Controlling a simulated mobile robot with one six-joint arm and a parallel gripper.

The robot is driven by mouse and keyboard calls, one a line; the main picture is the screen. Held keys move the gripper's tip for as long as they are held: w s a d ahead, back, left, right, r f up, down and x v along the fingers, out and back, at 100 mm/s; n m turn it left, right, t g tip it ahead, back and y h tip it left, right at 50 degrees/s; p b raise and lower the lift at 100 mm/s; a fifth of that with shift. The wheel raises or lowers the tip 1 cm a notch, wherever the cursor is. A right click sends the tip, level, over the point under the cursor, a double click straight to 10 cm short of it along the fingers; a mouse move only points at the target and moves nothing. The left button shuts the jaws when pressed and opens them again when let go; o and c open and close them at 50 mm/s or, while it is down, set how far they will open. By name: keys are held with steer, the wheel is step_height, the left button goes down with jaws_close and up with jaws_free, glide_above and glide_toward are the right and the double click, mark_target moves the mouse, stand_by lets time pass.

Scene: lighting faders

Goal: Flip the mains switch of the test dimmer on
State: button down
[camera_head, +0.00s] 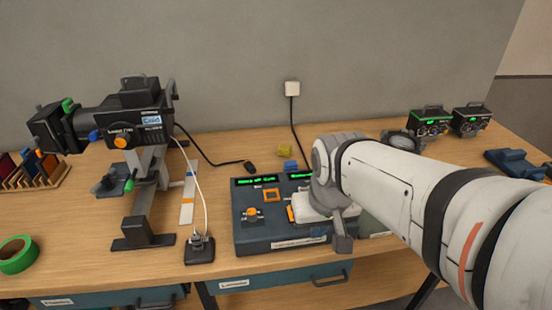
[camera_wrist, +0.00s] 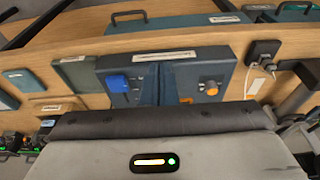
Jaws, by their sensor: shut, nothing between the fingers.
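A dark blue dimmer unit (camera_head: 282,243) with an orange knob, an orange-framed square part and lit green displays sits on the bench in the head view. My gripper (camera_head: 342,242) is shut and empty, over the right part of the unit, which my arm hides. Contact cannot be told.
A black spotlight (camera_head: 122,115) on a stand is at left, with a socket block (camera_head: 199,248) and white cable in front. Green tape (camera_head: 16,254) lies at the left edge. Two small green-lit boxes (camera_head: 430,122) stand at back right. A wall socket (camera_head: 292,88) feeds a black cable.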

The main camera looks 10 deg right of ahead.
steer(key=w+r+g+p, duration=0.1)
steer(key=w+r+p, duration=0.1)
steer(key=w, duration=1.5)
steer(key=shift+w+a+r+p, duration=0.15)
steer(key=shift+r+p, duration=0.1)
steer(key=shift+p, duration=0.15)
steer(key=shift+f, duration=0.1)
steer(key=f, duration=0.4)
steer(key=w+f+p, duration=0.1)
steer(key=f, duration=0.4)
steer(key=f+p, duration=0.1)
steer(key=f, duration=0.3)
steer(key=shift+w+f, duration=0.35)
steer(key=shift+w+a+f+g, duration=0.1)
steer(key=shift+a+f+g, duration=0.05)
steer(key=shift+a+g, duration=0.15)
steer(key=shift+d, duration=0.35)
